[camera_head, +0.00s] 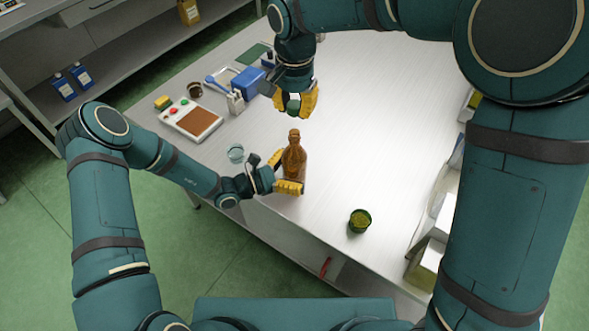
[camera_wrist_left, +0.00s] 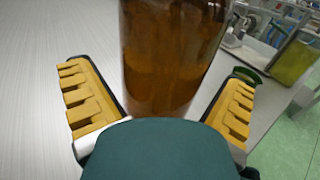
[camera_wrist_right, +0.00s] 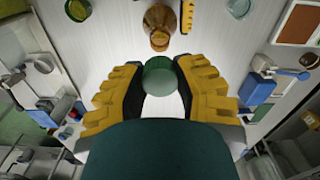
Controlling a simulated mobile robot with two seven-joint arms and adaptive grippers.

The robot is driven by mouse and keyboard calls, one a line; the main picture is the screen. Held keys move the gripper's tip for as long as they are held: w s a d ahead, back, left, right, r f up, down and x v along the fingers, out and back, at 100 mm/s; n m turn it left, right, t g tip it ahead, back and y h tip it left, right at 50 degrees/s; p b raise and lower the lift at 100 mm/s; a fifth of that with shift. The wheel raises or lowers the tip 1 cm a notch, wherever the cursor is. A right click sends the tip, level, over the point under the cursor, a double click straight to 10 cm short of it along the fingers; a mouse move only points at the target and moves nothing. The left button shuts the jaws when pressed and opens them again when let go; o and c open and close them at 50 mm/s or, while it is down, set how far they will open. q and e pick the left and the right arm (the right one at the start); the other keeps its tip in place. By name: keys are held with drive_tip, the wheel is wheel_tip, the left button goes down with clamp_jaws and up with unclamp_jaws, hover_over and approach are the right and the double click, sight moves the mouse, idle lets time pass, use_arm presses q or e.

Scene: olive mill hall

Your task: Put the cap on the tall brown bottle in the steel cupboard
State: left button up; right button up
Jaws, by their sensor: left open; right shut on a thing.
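The tall brown bottle (camera_head: 294,160) stands upright on the pale worktop near its front left edge, its mouth uncovered. My left gripper (camera_head: 284,173) is open with its yellow fingers on either side of the bottle; the left wrist view shows the bottle (camera_wrist_left: 170,60) filling the space between them. My right gripper (camera_head: 294,97) is shut on a green cap (camera_wrist_right: 158,76), held above the worktop beyond the bottle in the head view. In the right wrist view the bottle's neck (camera_wrist_right: 160,41) lies ahead of the cap, apart from it. I cannot make out the steel cupboard for certain.
A clear glass (camera_head: 236,153) stands left of the bottle, and a green-rimmed pot (camera_head: 360,220) to its right. A button panel (camera_head: 192,120), a blue box (camera_head: 248,84) and small items sit at the left. The central worktop is clear.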

sight(294, 133)
use_arm(q)
drive_tip(key=c, duration=1.3)
use_arm(e)
drive_tip(key=shift+f, duration=2.5)
drive_tip(key=shift+f, duration=0.1)
drive_tip(key=shift+a+f, duration=0.1)
drive_tip(key=shift+f, duration=0.7)
drive_tip(key=shift+f, duration=0.55)
